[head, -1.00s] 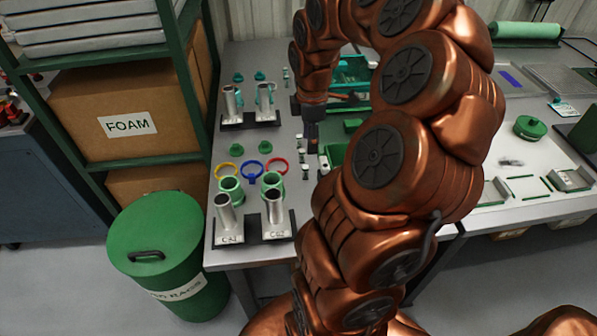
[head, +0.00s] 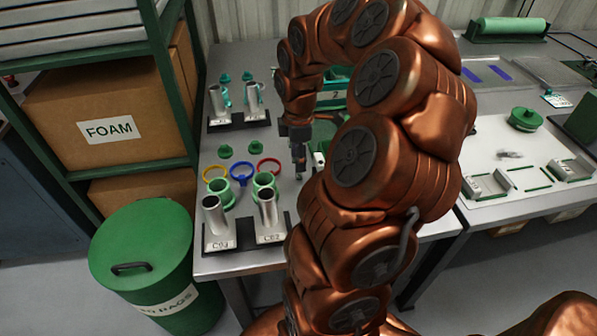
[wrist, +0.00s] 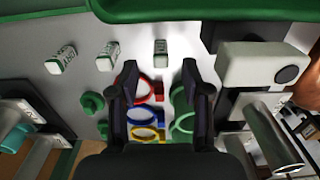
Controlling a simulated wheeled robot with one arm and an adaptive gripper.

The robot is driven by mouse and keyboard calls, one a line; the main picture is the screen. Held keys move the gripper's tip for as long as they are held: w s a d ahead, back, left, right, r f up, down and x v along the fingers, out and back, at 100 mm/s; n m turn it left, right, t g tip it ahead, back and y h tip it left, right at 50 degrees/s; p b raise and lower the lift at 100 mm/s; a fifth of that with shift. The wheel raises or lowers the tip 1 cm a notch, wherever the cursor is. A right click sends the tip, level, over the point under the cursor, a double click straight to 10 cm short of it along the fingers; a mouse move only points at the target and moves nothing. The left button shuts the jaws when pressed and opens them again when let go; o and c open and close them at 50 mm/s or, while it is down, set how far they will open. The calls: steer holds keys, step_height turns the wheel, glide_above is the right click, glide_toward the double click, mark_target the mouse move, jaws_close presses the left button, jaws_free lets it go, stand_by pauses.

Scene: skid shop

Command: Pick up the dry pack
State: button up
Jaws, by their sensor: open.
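Three small white packs with dark green print lie on the bench in the wrist view: one at left (wrist: 62,60), one beside it (wrist: 108,57), and one near the middle (wrist: 160,53). The print is too small to tell which is the dry pack. My gripper (wrist: 160,80) is open and empty, pointing down at the bench. The middle pack lies just past the gap between the fingertips, apart from them. In the head view my gripper (head: 299,165) is low over the bench, and my arm hides most of the packs.
Red (head: 268,166), blue (head: 242,171) and yellow (head: 215,171) rings lie left of my gripper. A green bin (wrist: 200,10) edges the top of the wrist view. Green knobs (head: 225,151) stand nearby.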

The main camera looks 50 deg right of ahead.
mark_target(299, 178)
step_height(299, 178, down, 4)
steer(key=shift+s+f, duration=0.1)
steer(key=shift+f, duration=0.1)
jaws_close()
stand_by(0.4)
